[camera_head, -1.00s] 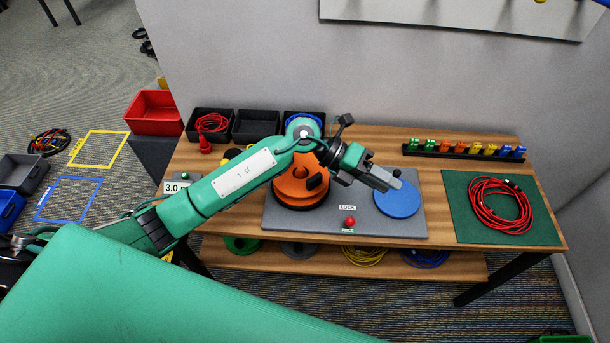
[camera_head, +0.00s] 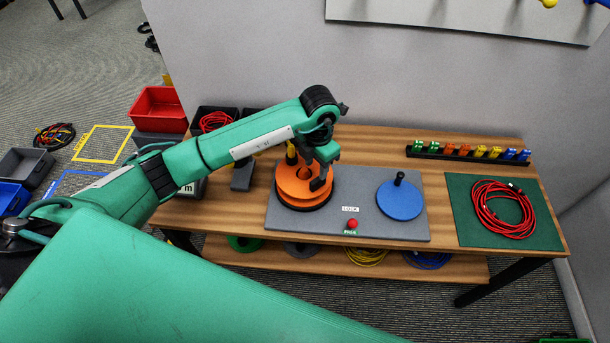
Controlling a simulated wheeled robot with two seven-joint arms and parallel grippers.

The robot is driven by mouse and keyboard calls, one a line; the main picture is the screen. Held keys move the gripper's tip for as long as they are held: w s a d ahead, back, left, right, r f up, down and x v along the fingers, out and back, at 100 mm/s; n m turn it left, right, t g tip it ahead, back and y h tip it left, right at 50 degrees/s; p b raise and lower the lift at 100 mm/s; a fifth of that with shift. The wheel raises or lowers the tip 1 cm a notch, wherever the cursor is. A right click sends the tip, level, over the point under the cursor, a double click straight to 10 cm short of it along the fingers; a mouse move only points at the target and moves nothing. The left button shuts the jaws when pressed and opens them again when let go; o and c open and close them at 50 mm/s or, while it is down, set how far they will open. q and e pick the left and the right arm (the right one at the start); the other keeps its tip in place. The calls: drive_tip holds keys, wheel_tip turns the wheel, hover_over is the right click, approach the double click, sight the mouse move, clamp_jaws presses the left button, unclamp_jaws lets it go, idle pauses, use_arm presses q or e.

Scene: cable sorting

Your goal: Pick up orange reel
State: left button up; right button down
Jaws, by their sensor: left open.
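The orange reel (camera_head: 299,192) sits on the left part of the grey board (camera_head: 350,225) on the wooden table. My left gripper (camera_head: 319,184) points down at the right side of the reel, over its edge. It is open. I cannot tell whether its fingers touch the reel, as the wrist hides part of the view. My right gripper is not in view.
A blue disc with a black handle (camera_head: 401,200) and a red button (camera_head: 352,224) are on the board. A red cable coil (camera_head: 503,208) lies on a green mat (camera_head: 540,231) at the right. Coloured connectors stand in a black rack (camera_head: 466,154) behind.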

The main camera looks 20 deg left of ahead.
sight(316, 180)
use_arm(q)
wheel_tip(316, 180, down, 2)
drive_tip(key=shift+f, duration=0.2)
drive_tip(key=shift+d+f+p, duration=0.1)
drive_tip(key=shift+f+p, duration=0.2)
drive_tip(key=shift+p, duration=0.25)
drive_tip(key=f, duration=0.1)
drive_tip(key=f+p, duration=0.2)
drive_tip(key=f, duration=0.1)
drive_tip(key=shift+w+d, duration=0.15)
drive_tip(key=shift+w, duration=0.15)
drive_tip(key=shift+f, duration=0.3)
clamp_jaws()
